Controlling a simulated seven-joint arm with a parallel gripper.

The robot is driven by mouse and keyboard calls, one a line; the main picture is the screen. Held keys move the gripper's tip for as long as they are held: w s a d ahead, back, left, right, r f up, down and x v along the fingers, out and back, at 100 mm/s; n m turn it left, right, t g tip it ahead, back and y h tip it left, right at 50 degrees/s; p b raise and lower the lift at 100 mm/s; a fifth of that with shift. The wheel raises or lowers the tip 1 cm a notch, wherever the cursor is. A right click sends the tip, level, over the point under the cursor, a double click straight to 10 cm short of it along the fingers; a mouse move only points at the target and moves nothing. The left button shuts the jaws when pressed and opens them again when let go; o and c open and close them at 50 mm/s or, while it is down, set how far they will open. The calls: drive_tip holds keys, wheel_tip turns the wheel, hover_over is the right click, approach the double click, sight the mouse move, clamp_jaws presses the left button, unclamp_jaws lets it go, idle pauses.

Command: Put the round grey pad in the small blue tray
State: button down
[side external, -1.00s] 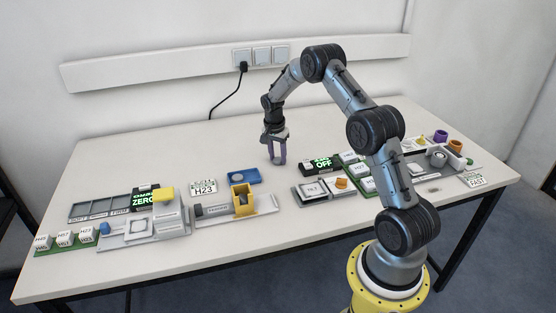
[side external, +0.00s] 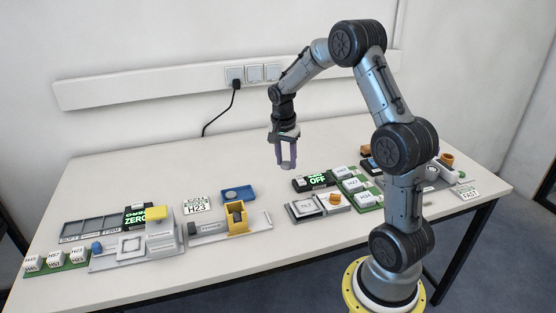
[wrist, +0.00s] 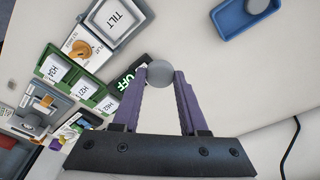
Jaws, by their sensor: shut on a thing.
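The round grey pad (wrist: 160,73) is held between the purple fingertips of my gripper (wrist: 160,78) in the wrist view. In the side external view, my gripper (side external: 287,165) points down and hangs above the table, right of the small blue tray (side external: 229,196). The pad shows only as a small grey patch between the fingers there. The blue tray (wrist: 232,22) also shows at the top right of the wrist view, partly cut off by the frame edge.
A yellow holder (side external: 236,222) on a grey base stands in front of the tray. A black display reading OFF (side external: 312,182) and a TILT plate (side external: 305,208) lie to the right. Bare table surrounds the tray's back.

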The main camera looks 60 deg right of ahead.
drive_tip(key=w+a+r+n+t, duration=0.1)
drive_tip(key=w+a+r+n, duration=0.15)
drive_tip(key=a+n, duration=0.45)
drive_tip(key=w+a+r+n+y, duration=0.1)
drive_tip(key=w+a+n, duration=0.25)
drive_tip(key=a, duration=0.65)
drive_tip(key=w+a+r+n+t, duration=0.15)
drive_tip(key=w+a+n, duration=0.25)
drive_tip(key=a, duration=0.5)
drive_tip(key=s+d+f+m+g, duration=0.15)
drive_tip(key=s+d+m, duration=0.45)
drive_tip(key=s+d, duration=0.7)
drive_tip(key=shift+n, duration=0.25)
drive_tip(key=w+d+f, duration=0.2)
drive_tip(key=w+f, duration=0.1)
drive_tip(key=w, duration=0.1)
drive_tip(key=w+d+f, duration=0.2)
drive_tip(key=w+f, duration=0.1)
drive_tip(key=w, duration=0.2)
drive_tip(key=w+d+f, duration=0.3)
drive_tip(key=w, duration=0.2)
drive_tip(key=shift+w+d+f, duration=0.1)
drive_tip(key=shift+w+f, duration=0.15)
drive_tip(key=shift+f, duration=0.15)
drive_tip(key=shift+w+f, duration=0.15)
drive_tip(key=shift+f, duration=1.55)
